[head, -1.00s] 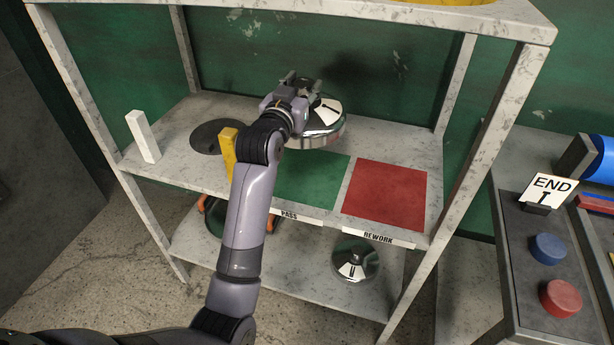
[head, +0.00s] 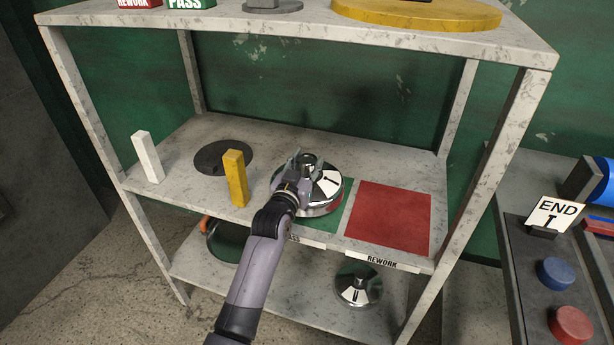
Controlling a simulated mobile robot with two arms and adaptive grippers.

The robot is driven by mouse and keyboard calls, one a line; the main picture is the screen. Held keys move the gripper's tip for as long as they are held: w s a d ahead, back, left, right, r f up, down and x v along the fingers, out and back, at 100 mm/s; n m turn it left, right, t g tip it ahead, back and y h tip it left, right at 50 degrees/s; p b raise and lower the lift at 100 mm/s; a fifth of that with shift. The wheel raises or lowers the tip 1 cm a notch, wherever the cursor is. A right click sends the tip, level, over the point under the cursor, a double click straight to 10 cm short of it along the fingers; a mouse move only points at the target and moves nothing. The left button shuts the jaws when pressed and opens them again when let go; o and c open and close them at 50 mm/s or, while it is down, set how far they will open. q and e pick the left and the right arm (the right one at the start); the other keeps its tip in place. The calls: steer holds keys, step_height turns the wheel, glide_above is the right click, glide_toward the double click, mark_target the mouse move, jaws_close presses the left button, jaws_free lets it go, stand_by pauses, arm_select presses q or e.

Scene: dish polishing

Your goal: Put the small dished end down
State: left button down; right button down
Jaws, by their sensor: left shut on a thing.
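The small dished end (head: 322,196), a shiny metal dome with a knob on top and a white label with a black mark, is over the green PASS square (head: 325,222) on the middle shelf. My left gripper (head: 306,166) is shut on its knob from above. The dome hides most of the green square, and I cannot tell whether its rim touches the shelf. The red REWORK square (head: 390,218) to the right is bare. My right gripper is not in view.
A yellow block (head: 235,178), a white block (head: 148,157) and a dark disc (head: 223,157) are left on the shelf. Another metal dome (head: 358,285) is on the lower shelf. A bench with an END sign (head: 555,214) stands right. The upper shelf overhangs behind.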

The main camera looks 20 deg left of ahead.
mark_target(307, 176)
arm_select(q)
steer(key=shift+f, duration=1.95)
steer(key=c, duration=1)
jaws_free()
steer(key=shift+s+f, duration=0.1)
steer(key=shift+f, duration=0.05)
steer(key=s, duration=1.2)
steer(key=shift+a, duration=0.15)
